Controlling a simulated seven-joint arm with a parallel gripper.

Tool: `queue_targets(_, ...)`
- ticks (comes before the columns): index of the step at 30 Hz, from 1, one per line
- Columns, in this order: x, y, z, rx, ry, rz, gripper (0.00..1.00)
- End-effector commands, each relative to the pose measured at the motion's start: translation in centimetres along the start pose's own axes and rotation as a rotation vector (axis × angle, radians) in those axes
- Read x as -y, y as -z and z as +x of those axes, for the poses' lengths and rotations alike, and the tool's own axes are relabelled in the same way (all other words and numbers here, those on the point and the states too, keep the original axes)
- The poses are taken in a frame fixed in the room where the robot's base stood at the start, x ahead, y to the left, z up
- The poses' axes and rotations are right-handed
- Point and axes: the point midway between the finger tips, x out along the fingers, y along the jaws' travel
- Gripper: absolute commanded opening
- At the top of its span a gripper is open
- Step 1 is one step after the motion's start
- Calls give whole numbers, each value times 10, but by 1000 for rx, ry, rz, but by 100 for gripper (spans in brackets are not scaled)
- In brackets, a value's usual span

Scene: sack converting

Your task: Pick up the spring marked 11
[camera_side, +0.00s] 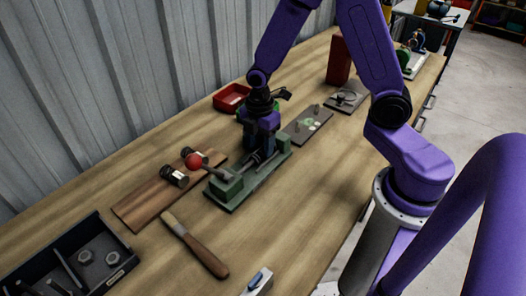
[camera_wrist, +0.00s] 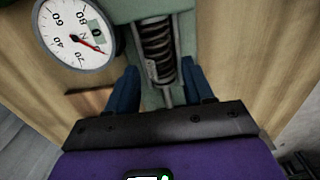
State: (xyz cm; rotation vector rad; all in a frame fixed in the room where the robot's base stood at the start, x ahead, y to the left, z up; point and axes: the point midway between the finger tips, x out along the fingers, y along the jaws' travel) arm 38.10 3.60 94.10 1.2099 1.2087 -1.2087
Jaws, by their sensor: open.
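A dark coil spring (camera_wrist: 156,45) sits in a green fixture (camera_wrist: 128,10) in the wrist view, with a pale strip along its left side; no number is readable. My gripper (camera_wrist: 160,72) is open, its blue fingers on either side of the spring's lower end and a metal rod, apparently without gripping. In the side view my gripper (camera_side: 262,146) is low over the green fixture (camera_side: 228,190) and hides part of it. A dark, coil-like piece with a white tag (camera_side: 174,177) lies on a wooden board (camera_side: 138,206); its marking is too small to read.
A dial gauge (camera_wrist: 75,32) stands close to the left finger. A brush (camera_side: 200,249), a black tray (camera_side: 122,264), a red bin (camera_side: 231,97) and a grey plate (camera_side: 308,124) lie around. The front right bench is mostly clear.

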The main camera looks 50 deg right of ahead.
Motion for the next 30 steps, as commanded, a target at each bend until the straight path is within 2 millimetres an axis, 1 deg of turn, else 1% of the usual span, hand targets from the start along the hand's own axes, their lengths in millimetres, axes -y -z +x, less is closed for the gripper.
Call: queue_targets(30, 0, 0, 22, 1, 2, -1, 52)
